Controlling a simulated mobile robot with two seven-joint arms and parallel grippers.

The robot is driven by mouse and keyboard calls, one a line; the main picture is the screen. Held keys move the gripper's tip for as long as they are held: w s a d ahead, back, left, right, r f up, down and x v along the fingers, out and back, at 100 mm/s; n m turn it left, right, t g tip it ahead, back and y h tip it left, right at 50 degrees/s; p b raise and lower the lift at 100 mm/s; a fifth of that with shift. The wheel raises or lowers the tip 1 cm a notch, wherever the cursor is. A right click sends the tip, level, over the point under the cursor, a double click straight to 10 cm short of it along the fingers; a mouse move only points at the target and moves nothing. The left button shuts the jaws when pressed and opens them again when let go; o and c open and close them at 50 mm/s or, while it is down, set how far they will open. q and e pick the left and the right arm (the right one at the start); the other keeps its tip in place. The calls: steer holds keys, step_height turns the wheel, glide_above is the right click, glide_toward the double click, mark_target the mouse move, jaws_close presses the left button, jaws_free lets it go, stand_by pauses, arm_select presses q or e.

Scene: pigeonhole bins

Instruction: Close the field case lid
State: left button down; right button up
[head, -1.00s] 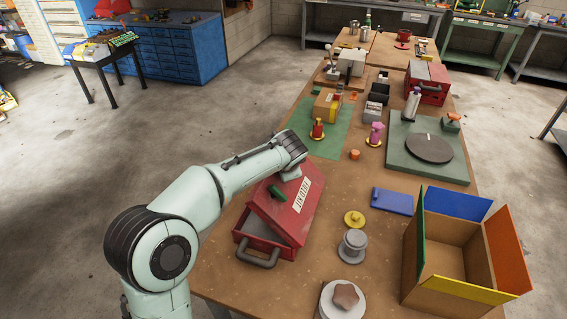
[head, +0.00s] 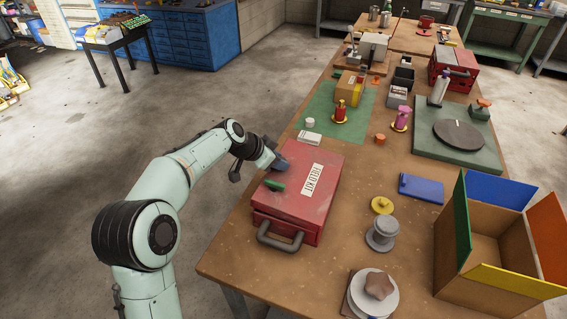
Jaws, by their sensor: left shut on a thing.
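The red field case (head: 282,230) stands on the near left part of the wooden table, its grey carry handle facing front. Its red lid (head: 318,205), with a white "FIELD KIT" label and a green piece on top, lies flat or nearly flat over the base. My right gripper is out of view.
An open cardboard bin (head: 455,282) with coloured flaps stands at the right. A green mat (head: 322,128) lies beyond the case.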

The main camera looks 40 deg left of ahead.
arm_select(q)
steer(key=shift+s+a+f+h+b, duration=0.15)
steer(key=shift+f+h+b, duration=0.15)
steer(key=shift+f+b, duration=0.25)
steer(key=shift+a+f+h+b, duration=0.15)
steer(key=shift+f+h+b, duration=0.15)
steer(key=shift+f+b, duration=0.25)
steer(key=shift+r, duration=0.1)
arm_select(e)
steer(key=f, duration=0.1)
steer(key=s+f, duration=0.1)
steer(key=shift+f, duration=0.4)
arm_select(q)
steer(key=c, duration=0.8)
jaws_free()
steer(key=shift+d, duration=0.1)
steer(key=shift+o, duration=0.2)
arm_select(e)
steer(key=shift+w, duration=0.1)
arm_select(q)
steer(key=v, duration=1.3)
steer(key=shift+s, duration=0.25)
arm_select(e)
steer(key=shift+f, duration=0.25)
